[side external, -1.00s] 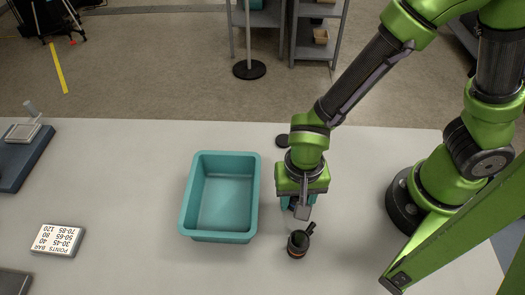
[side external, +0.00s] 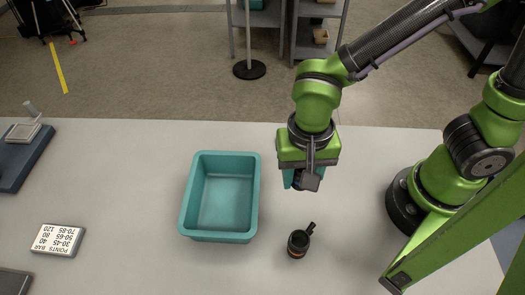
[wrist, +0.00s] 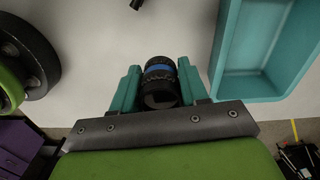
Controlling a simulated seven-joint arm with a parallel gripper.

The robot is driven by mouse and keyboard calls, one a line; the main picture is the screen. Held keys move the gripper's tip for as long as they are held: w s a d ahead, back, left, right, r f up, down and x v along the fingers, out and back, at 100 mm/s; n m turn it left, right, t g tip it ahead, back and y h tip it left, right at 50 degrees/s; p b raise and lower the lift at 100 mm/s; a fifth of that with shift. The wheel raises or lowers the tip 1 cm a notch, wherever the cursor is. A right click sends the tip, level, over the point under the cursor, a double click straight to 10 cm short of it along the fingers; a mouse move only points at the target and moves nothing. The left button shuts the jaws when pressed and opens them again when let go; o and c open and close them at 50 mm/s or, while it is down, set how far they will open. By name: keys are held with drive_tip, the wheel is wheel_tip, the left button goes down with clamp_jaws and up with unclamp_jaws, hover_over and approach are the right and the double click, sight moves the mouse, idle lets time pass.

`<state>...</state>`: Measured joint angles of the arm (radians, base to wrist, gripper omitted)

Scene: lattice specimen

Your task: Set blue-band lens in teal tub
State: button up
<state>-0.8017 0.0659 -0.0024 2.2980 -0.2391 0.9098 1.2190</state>
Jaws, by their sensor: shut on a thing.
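The blue-band lens (wrist: 160,74) is a black cylinder with a blue ring, held between the teal fingers of my gripper (wrist: 160,88) in the wrist view. In the side view my gripper (side external: 303,182) is raised above the table, right of the tub, and mostly hides the lens. The teal tub (side external: 250,208) stands open on the table and looks empty. It also shows at the upper right of the wrist view (wrist: 222,50), apart from the lens.
Another black lens with an orange band (side external: 298,244) stands on the table in front of my gripper, right of the tub. A label block (side external: 58,241) and a dark-based device (side external: 18,155) lie at the left. The table between tub and label is clear.

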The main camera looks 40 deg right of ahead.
drive_tip(key=w+a+n, duration=0.4)
drive_tip(key=w+a, duration=0.1)
drive_tip(key=a, duration=0.4)
drive_tip(key=r+n, duration=0.2)
drive_tip(key=n, duration=0.1)
hover_over(224, 224)
drive_tip(key=shift+n, duration=0.3)
wheel_tip(224, 224, down, 10)
drive_tip(key=shift+f, duration=0.1)
drive_tip(key=shift+f, duration=0.15)
drive_tip(key=o, duration=0.9)
drive_tip(key=shift+c, duration=0.2)
